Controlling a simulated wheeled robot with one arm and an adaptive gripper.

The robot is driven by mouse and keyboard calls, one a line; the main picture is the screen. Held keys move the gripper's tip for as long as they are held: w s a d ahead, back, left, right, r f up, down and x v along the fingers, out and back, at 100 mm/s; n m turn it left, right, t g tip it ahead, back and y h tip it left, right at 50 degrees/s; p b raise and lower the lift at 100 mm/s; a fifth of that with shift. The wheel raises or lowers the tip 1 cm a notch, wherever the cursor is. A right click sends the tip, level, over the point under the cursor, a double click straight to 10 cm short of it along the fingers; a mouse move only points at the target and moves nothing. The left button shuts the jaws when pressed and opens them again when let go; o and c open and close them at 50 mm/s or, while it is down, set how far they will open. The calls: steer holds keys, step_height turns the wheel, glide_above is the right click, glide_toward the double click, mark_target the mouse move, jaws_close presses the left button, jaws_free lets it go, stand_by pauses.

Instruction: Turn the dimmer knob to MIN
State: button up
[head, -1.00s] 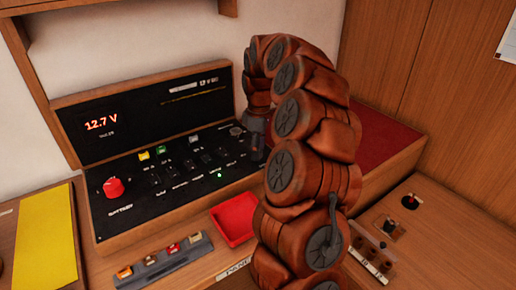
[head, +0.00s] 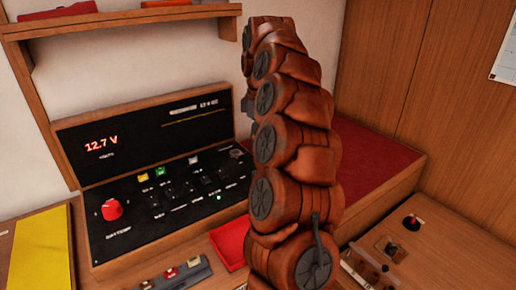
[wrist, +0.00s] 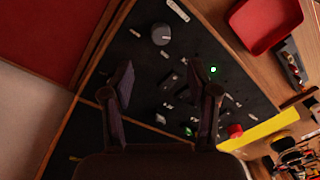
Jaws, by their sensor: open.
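The dimmer knob (wrist: 161,34) is a round grey knob on the black switch panel (wrist: 225,60), at the top of the wrist view, beside a small white label. A pale mark shows on its face, but the lettering is too small to read. In the head view the knob (head: 236,153) shows small near the panel's right end, close to my arm. My gripper (wrist: 168,80) is open and empty, its two dark fingers apart above the panel. The knob lies beyond the fingertips, not between them. In the head view the gripper is mostly hidden behind my arm.
A red knob (head: 112,210) sits at the panel's left end, with several small switches between. The upright display (head: 140,130) reads 12.7 V. A red tray (head: 229,243) lies in front, beside a fuse strip (head: 178,278). A wooden shelf (head: 120,18) hangs above.

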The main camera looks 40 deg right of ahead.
steer(key=shift+r, duration=0.55)
steer(key=s+a+m+p, duration=0.1)
steer(key=s+a, duration=0.4)
steer(key=a, duration=0.4)
steer(key=s+a+p, duration=0.1)
steer(key=s+a, duration=0.4)
steer(key=a, duration=0.4)
steer(key=s+a+f+m, duration=0.2)
steer(key=s+f, duration=0.1)
steer(key=s, duration=0.4)
steer(key=s+a+f+m+g, duration=0.1)
steer(key=s+a+f+m, duration=0.1)
steer(key=s, duration=0.6)
steer(key=s+a+f+m+p, duration=0.1)
steer(key=s+a+f+m, duration=0.1)
steer(key=s, duration=0.5)
steer(key=shift+s+a+f+m, duration=0.35)
steer(key=shift+a+f+m, duration=0.05)
steer(key=shift+a+f, duration=0.5)
